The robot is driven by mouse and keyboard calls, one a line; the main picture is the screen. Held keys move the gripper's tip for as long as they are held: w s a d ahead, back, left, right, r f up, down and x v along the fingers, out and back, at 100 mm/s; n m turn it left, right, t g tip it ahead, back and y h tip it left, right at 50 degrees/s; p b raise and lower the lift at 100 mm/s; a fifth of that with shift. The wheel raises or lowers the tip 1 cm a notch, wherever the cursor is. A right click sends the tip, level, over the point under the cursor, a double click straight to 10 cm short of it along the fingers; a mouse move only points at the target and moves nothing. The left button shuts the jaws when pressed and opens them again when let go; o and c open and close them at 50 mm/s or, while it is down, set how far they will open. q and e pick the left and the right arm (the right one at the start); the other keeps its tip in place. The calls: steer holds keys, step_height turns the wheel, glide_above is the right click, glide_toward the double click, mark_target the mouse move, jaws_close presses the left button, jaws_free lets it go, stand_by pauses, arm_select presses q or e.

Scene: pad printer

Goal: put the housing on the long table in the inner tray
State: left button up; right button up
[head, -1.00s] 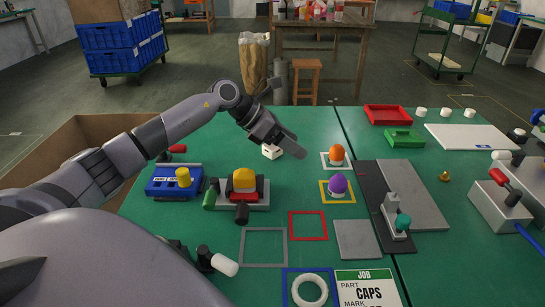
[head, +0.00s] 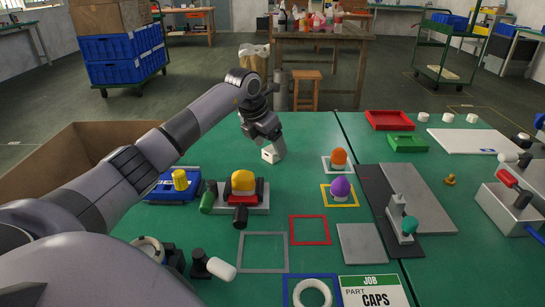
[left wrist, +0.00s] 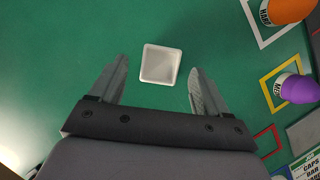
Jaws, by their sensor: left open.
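The housing looks like a small white box (head: 270,154), standing on the green long table (head: 215,235) near its far left part. It also shows as a pale square (left wrist: 161,65) in the left wrist view. My left gripper (head: 268,143) is directly over it and points down, partly hiding it. In the left wrist view my left gripper (left wrist: 158,75) is open, with one finger to each side of the housing and a gap on both sides. A red tray (head: 389,119) and a green tray (head: 407,143) lie at the back right. My right gripper does not show.
A fixture with a yellow part (head: 243,181) and a blue unit (head: 172,187) stand left of centre. Orange (head: 339,157) and purple (head: 341,187) domed parts stand on marked squares to the right. A grey plate with a small press (head: 400,218) lies further right.

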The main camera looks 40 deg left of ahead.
arm_select(q)
steer(key=shift+x, duration=1.05)
steer(key=shift+c, duration=0.3)
steer(key=c, duration=1.1)
